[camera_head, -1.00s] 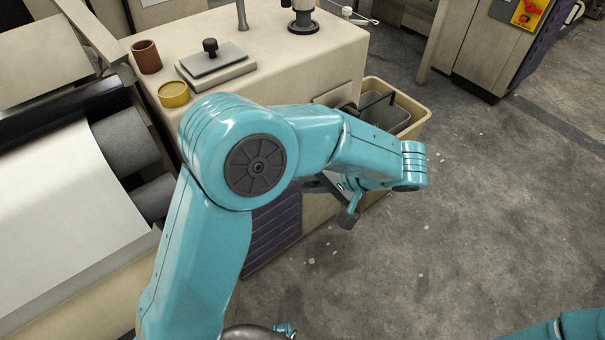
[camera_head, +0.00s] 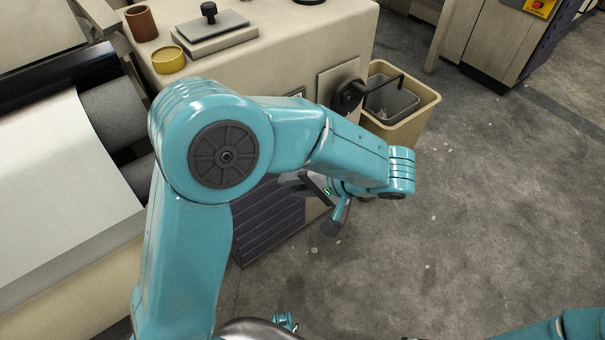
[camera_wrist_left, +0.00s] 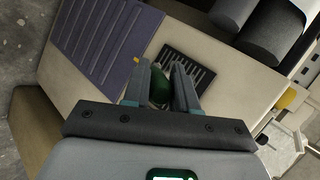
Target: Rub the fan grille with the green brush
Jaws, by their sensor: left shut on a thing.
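The fan grille (camera_wrist_left: 190,72) is a dark slotted panel on the cream machine side, seen in the left wrist view. The green brush (camera_wrist_left: 159,87) sits between the two fingers of my left gripper (camera_wrist_left: 160,72), which is shut on it. The brush is just in front of the grille's left edge in that view; I cannot tell whether they touch. In the head view my left gripper (camera_head: 308,184) is close to the machine's side, partly under my own arm. The brush and most of the grille are hidden there. My right gripper is out of view.
A purple louvred panel (camera_wrist_left: 105,40) is beside the grille. A beige bin (camera_head: 425,100) stands by a dark crank handle (camera_head: 352,95). The machine top holds a brown cup (camera_head: 141,23), a yellow tin (camera_head: 168,60) and a knobbed plate (camera_head: 212,25). The floor at right is clear.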

